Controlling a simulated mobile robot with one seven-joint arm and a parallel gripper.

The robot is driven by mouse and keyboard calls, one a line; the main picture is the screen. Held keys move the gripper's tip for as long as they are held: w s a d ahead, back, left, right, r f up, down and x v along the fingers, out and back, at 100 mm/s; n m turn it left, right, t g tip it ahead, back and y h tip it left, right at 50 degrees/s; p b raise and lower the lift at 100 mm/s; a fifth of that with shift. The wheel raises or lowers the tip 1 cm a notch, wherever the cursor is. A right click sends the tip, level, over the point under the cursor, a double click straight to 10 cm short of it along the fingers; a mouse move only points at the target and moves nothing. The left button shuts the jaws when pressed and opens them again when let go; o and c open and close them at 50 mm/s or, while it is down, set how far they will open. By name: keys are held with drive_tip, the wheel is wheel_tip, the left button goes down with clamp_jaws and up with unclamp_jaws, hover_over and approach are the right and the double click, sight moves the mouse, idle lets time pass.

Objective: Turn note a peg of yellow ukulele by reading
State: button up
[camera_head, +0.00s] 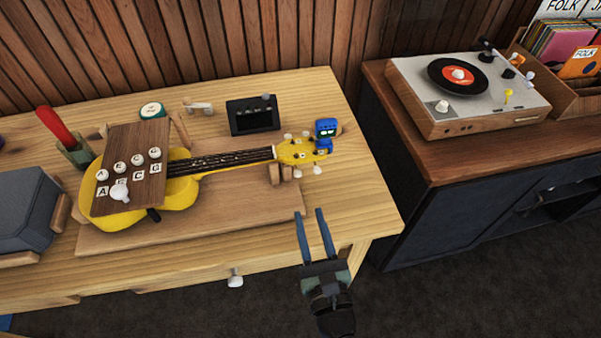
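The yellow ukulele (222,170) lies on a wooden board on the workbench, its neck pointing right. Its headstock (297,152) rests on a small wooden support and carries several white pegs along both edges. A blue clip-on tuner (326,131) with a small lit screen sits at the headstock's end; its reading is too small to tell. A brown board (129,172) with white knobs and letter labels, among them A, C and G, covers much of the ukulele body. My gripper (313,214) is open and empty, in front of the headstock and apart from it.
A dark device (252,115) stands behind the neck. A red-handled tool (56,126) stands in a green holder at left, near a grey box (27,208). A turntable (466,93) and record crate are on the right cabinet. The bench's right front corner is clear.

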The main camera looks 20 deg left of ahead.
sight(298, 177)
drive_tip(key=x, duration=1)
drive_tip(key=shift+w+a+b, duration=0.2)
drive_tip(key=shift+b, duration=0.1)
clamp_jaws()
